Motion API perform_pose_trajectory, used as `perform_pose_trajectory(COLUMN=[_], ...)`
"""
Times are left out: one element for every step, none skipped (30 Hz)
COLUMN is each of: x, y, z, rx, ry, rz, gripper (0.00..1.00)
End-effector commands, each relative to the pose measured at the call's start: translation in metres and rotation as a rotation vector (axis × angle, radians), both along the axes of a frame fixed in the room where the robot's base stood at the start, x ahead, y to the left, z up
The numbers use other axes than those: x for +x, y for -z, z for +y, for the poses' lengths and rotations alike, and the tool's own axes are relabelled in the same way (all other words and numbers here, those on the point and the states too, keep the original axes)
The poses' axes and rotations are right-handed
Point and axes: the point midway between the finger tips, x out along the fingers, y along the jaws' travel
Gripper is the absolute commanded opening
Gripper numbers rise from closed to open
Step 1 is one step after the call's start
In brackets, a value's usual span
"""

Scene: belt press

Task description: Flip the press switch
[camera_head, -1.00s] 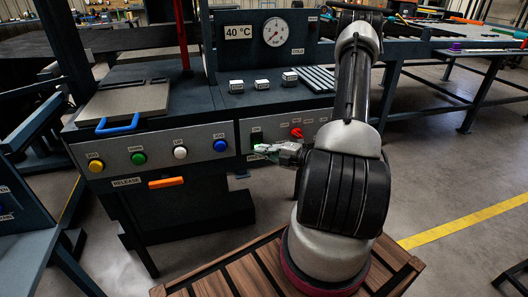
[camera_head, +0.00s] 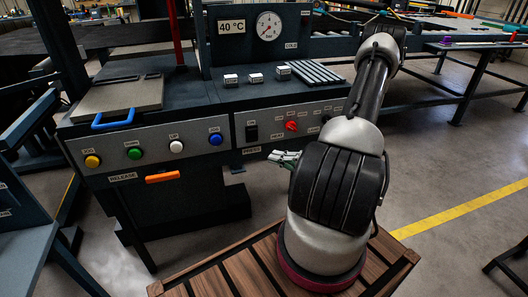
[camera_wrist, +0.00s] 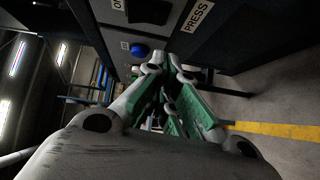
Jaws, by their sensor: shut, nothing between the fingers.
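The press switch (camera_head: 251,132) is a black rocker on the grey front panel, between the blue button and the red knob. It also shows at the top of the wrist view (camera_wrist: 150,12), near a PRESS label. My gripper (camera_head: 272,157) is shut and empty. It is below and to the right of the switch in the head view, in front of the panel and apart from the switch. Its green-padded fingers (camera_wrist: 168,65) come together in the wrist view. Which way the rocker is tipped is too small to tell.
On the same panel are yellow (camera_head: 92,161), green (camera_head: 134,153), white (camera_head: 176,146) and blue (camera_head: 215,139) buttons and a red knob (camera_head: 291,126). An orange release handle (camera_head: 163,177) sits below. Small white blocks (camera_head: 255,78) stand on top. Floor to the right is open.

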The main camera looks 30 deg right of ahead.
Motion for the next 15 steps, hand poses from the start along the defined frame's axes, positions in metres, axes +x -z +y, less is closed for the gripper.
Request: perform_pose_trajectory(x=[-0.008,-0.012,-0.017,-0.02,-0.023,-0.026,-0.028,-0.03,-0.031,-0.032,-0.032,-0.033,-0.033,-0.033,-0.033], y=[0.001,0.002,0.003,0.003,0.004,0.004,0.004,0.005,0.005,0.005,0.005,0.005,0.005,0.005,0.005], z=[-0.006,-0.008,-0.01,-0.012,-0.014,-0.015,-0.016,-0.017,-0.018,-0.018,-0.018,-0.018,-0.018,-0.018,-0.018], rx=[0.0,0.0,0.0,0.0,0.0,0.0,0.0,0.0,0.0,0.0,0.0,0.0,0.0,0.0,0.0], ry=[0.004,0.004,0.003,0.003,0.002,0.001,0.001,0.001,0.0,0.0,-0.001,-0.001,-0.001,-0.001,-0.001], rz=[0.0,0.0,0.0,0.0,0.0,0.0,0.0,0.0,0.0,0.0,0.0,0.0,0.0,0.0,0.0], gripper=[0.0,0.0,0.0,0.0,0.0,0.0,0.0,0.0,0.0,0.0,0.0,0.0,0.0,0.0,0.0])
